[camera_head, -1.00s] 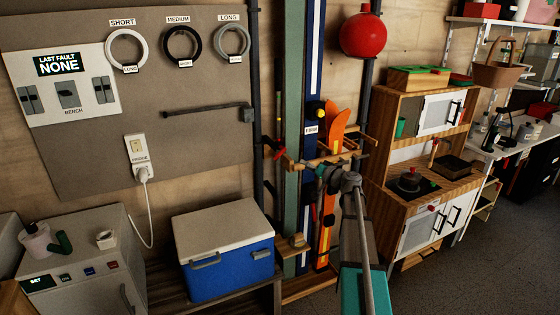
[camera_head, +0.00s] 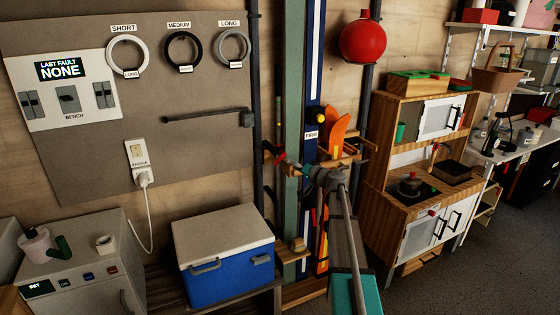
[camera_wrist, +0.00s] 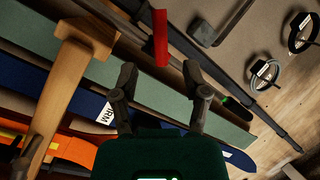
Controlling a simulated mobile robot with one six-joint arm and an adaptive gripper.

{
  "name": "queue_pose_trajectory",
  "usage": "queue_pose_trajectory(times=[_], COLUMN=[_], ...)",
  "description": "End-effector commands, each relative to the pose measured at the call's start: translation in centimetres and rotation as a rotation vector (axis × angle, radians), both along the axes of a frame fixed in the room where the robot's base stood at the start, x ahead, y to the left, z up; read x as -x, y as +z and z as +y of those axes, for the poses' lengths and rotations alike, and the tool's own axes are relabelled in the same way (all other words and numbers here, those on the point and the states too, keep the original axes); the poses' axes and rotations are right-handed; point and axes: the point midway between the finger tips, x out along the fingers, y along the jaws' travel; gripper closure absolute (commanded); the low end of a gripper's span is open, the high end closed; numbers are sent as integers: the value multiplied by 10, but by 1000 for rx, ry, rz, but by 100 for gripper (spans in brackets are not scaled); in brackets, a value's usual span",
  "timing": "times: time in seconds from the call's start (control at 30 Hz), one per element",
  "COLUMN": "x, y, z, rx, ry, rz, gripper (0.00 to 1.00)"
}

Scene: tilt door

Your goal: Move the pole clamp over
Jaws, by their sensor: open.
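A red lever (camera_head: 279,157) shows beside the dark upright pole (camera_head: 257,95), left of the ski rack. It looks like part of the pole clamp, whose body I cannot make out clearly. In the wrist view the red lever (camera_wrist: 160,38) stands out near the dark pole (camera_wrist: 190,45), just beyond the fingertips and roughly between them. My gripper (camera_wrist: 160,74) is open and empty, with a gap to the lever. In the head view my gripper (camera_head: 318,172) is in front of the rack and to the right of the lever, hiding part of the rack.
A green plank (camera_head: 293,90), a blue plank and orange items stand in the wooden rack close around my gripper. A dark horizontal bar (camera_head: 205,115) juts along the wall board. A blue cooler (camera_head: 228,273) stands below left; a toy kitchen (camera_head: 405,235) stands right.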

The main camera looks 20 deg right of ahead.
Motion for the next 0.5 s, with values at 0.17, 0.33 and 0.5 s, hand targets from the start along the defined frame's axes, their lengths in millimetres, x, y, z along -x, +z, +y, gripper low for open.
queue_pose_trajectory(times=[0.17,0.33,0.5], x=[-28,-50,-64], y=[0,0,0], z=[11,22,28], rx=[0,0,0], ry=[1,2,1], rz=[0,1,0], gripper=[41,41,41])
